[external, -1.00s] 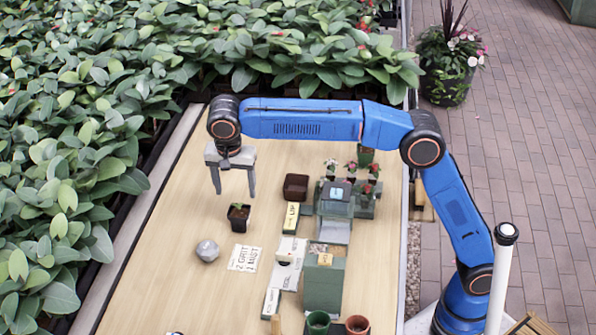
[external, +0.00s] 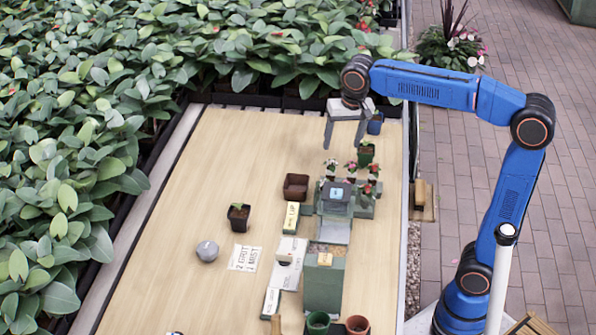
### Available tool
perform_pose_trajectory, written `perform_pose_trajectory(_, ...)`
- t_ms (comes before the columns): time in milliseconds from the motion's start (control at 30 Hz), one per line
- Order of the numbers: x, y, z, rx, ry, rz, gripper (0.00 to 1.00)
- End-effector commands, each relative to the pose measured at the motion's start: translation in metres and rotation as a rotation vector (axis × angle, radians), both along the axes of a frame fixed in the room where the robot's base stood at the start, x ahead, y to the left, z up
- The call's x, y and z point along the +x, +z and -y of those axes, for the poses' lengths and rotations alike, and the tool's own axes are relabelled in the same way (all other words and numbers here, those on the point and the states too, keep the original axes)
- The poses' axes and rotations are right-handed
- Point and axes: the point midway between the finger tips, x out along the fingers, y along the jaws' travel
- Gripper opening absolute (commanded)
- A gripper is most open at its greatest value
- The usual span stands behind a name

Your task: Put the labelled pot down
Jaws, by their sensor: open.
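A dark pot with a green seedling (external: 239,218) stands upright on the bench at the left of the middle. No label can be made out on it. My gripper (external: 343,140) is open and empty above the far right part of the bench, well away from that pot. A green pot with a plant (external: 367,155) and a blue pot (external: 375,124) stand just right of my gripper. I cannot tell which pot bears a label.
A brown square pot (external: 296,187) and several flowering pots on a green stand (external: 361,206) are near the middle. A grey faceted object (external: 207,251) and a printed card (external: 245,258) lie left. The bench's far left (external: 225,150) is clear.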

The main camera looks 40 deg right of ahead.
Motion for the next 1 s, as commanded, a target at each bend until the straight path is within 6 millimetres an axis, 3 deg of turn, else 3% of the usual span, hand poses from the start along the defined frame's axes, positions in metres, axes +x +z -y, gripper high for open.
perform_pose_trajectory(33, -0.011, -0.003, 0.023, 0.001, 0.014, 0.012, 0.66)
perform_pose_trajectory(100, -0.025, -0.010, 0.048, 0.000, 0.045, 0.027, 0.66)
perform_pose_trajectory(400, -0.092, -0.053, 0.136, -0.022, 0.171, 0.094, 0.66)
perform_pose_trajectory(700, -0.167, -0.114, 0.198, -0.074, 0.285, 0.166, 0.66)
perform_pose_trajectory(833, -0.197, -0.143, 0.215, -0.104, 0.331, 0.193, 0.66)
perform_pose_trajectory(1000, -0.221, -0.170, 0.226, -0.132, 0.370, 0.214, 0.66)
